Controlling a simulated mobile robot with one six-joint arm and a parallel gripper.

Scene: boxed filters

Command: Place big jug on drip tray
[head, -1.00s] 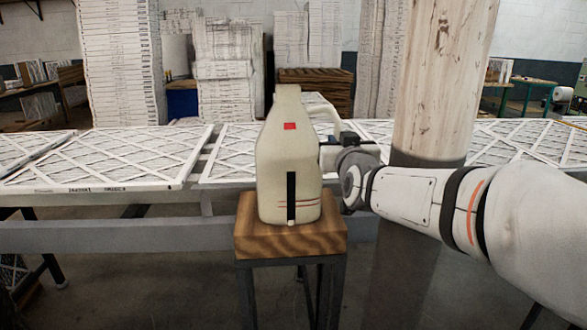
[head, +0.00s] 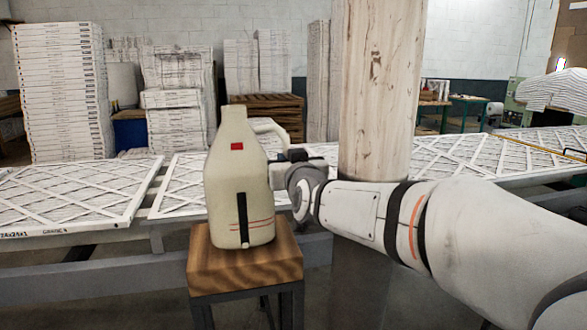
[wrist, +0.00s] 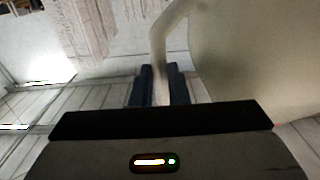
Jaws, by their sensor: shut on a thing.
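The big jug (head: 240,200) is cream-coloured, with a red square, a dark vertical strip and thin red lines. It is upright over a wooden-topped stool (head: 275,262); I cannot tell whether its base touches the wood. My gripper (head: 279,160) is at the jug's right side, shut on its handle. In the wrist view the two dark fingers (wrist: 161,86) are on either side of the handle (wrist: 165,40), with the jug body at the right. I see no drip tray in these views.
A long table (head: 60,262) with flat framed filters (head: 70,195) runs behind the jug. A thick pale column (head: 378,90) stands behind my arm. Stacks of filters (head: 62,95) stand farther back. There is open floor around the stool's legs.

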